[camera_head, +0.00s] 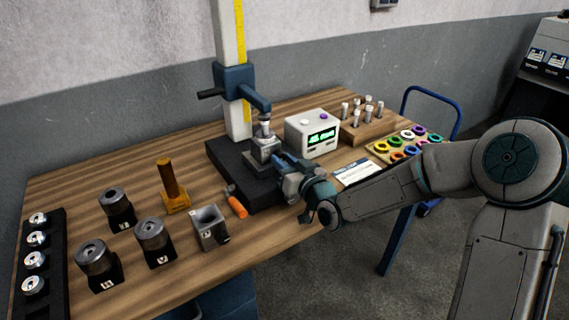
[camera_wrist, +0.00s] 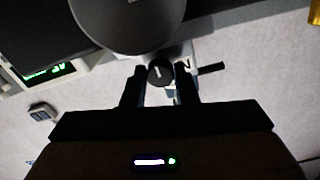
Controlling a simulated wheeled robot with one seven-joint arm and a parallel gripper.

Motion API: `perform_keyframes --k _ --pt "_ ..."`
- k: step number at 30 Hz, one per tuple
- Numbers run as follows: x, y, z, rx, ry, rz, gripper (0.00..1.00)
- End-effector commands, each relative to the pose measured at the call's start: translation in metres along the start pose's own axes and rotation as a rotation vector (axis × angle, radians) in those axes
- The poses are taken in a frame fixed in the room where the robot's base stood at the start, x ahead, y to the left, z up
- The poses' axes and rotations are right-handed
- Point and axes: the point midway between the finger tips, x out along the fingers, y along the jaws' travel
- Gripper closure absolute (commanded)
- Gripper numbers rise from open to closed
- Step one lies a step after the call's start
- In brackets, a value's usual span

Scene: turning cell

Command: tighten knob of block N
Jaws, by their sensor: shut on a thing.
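My gripper (camera_head: 279,161) reaches in from the right to a grey metal block (camera_head: 263,150) under the arm of the gauge stand. In the wrist view my gripper (camera_wrist: 160,86) has one dark finger on each side of a small round black knob (camera_wrist: 160,72) with a white line on its face, and is shut on it. The knob is hidden behind my gripper in the head view. A large round dark part (camera_wrist: 125,18) fills the top of the wrist view. I cannot read a letter on the block that I hold by its knob.
The blue stand arm (camera_head: 256,98) and its column (camera_head: 233,60) rise over the black base (camera_head: 225,165). A display box (camera_head: 300,131) stands close right. An orange-handled tool (camera_head: 237,206), a loose grey block (camera_head: 208,226) and several round-topped parts lie left and in front.

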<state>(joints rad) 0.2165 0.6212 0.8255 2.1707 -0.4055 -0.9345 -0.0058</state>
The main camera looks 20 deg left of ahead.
Motion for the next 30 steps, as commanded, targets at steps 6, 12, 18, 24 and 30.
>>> perform_keyframes --k 6,12,18,24,30 --pt "0.000 0.000 0.001 0.015 -0.003 0.001 0.96" --pt "0.000 0.000 0.001 0.014 -0.003 0.001 0.96" --pt "0.000 0.000 0.001 0.014 -0.002 0.001 0.52" --pt "-0.001 0.000 0.000 0.013 -0.001 0.000 0.52" --pt "-0.017 0.001 0.001 0.011 -0.001 0.002 0.52"
